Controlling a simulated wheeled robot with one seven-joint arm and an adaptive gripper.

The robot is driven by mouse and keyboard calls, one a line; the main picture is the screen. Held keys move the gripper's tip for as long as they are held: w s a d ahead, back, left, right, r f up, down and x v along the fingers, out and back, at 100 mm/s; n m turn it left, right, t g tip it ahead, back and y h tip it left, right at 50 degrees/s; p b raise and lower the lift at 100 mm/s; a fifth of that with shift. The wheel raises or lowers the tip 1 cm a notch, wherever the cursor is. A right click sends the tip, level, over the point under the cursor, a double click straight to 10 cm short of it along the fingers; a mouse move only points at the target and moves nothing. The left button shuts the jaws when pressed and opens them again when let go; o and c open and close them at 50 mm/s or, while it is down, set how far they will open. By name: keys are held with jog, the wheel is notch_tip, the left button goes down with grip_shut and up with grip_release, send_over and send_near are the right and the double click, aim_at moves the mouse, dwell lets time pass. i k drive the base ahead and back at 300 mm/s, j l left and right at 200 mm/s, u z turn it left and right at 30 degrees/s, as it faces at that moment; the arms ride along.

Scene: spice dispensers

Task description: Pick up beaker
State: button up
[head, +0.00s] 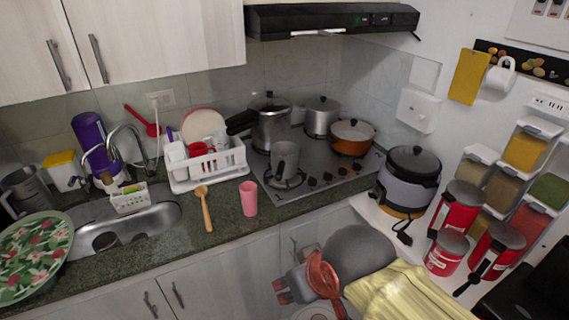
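A pink, straight-sided cup (249,198), the thing that best fits the beaker, stands upright on the dark counter near its front edge. It is just right of a wooden spoon and in front of the stove. My gripper (282,291) shows small at the bottom centre, with reddish tips, in front of the lower cabinets. It is below and to the right of the pink cup and apart from it. Its opening is too small and too blurred by angle to judge. Nothing hides the cup.
A wooden spoon (205,209) lies left of the cup. A white dish rack (208,167) stands behind it. The stove (318,180) holds several pots and a grey jug (285,160). A sink (150,215) is at left. A yellow cloth (405,293) is at lower right.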

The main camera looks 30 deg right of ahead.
aim_at(248, 190)
jog(key=i+j+z, duration=0.2)
jog(key=j, duration=0.4)
jog(key=i+j+z, duration=0.1)
jog(key=j+z, duration=0.15)
jog(key=j, duration=0.4)
jog(key=j+z, duration=0.2)
jog(key=j, duration=0.45)
jog(key=i, duration=0.05)
